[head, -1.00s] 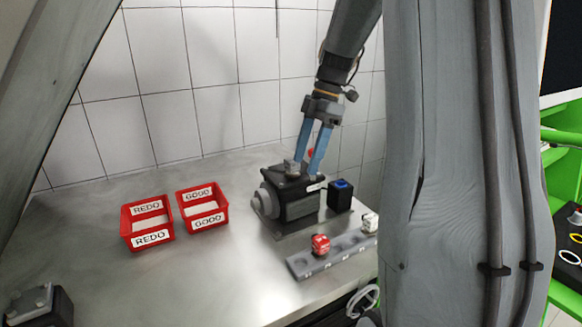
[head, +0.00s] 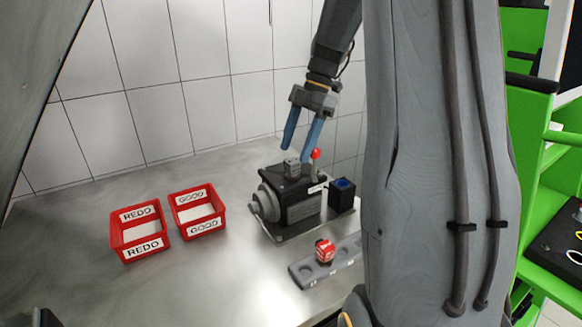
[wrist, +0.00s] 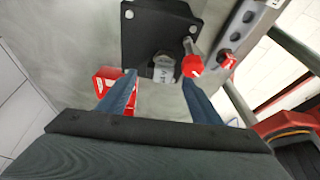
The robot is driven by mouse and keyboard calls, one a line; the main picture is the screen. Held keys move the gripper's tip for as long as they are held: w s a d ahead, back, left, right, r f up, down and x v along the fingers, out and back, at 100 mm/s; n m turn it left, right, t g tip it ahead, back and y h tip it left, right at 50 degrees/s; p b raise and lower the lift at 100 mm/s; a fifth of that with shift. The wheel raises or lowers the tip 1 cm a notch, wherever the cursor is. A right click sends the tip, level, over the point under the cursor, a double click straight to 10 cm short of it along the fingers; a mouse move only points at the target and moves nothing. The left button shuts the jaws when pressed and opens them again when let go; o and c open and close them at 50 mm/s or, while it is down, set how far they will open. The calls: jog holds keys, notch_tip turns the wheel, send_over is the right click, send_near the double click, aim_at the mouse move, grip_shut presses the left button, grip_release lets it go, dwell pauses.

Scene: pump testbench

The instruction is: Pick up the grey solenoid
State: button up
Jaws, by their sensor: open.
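The grey solenoid (head: 291,167) sits on top of the dark pump (head: 297,207), to the left of a red-knobbed lever (head: 315,154). In the wrist view the solenoid (wrist: 163,68) appears between my fingertips, with the red knob (wrist: 192,66) close beside the right finger. My gripper (head: 297,155) is open and empty, its blue fingers just above the solenoid and pointing down. The fingers of my gripper (wrist: 158,78) also show spread apart in the wrist view. Whether a finger touches the solenoid or lever cannot be told.
A red REDO bin (head: 139,231) and a red GOOD bin (head: 197,212) stand empty on the metal bench at left. A grey rack (head: 306,273) holding a red solenoid (head: 325,251) lies in front of the pump. A black box with a blue top (head: 341,194) stands right of it.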

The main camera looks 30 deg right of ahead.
aim_at(291, 159)
jog(key=shift+p+x, duration=1)
jog(key=shift+x, duration=1.25)
jog(key=shift+r, duration=0.1)
jog(key=c, duration=1.3)
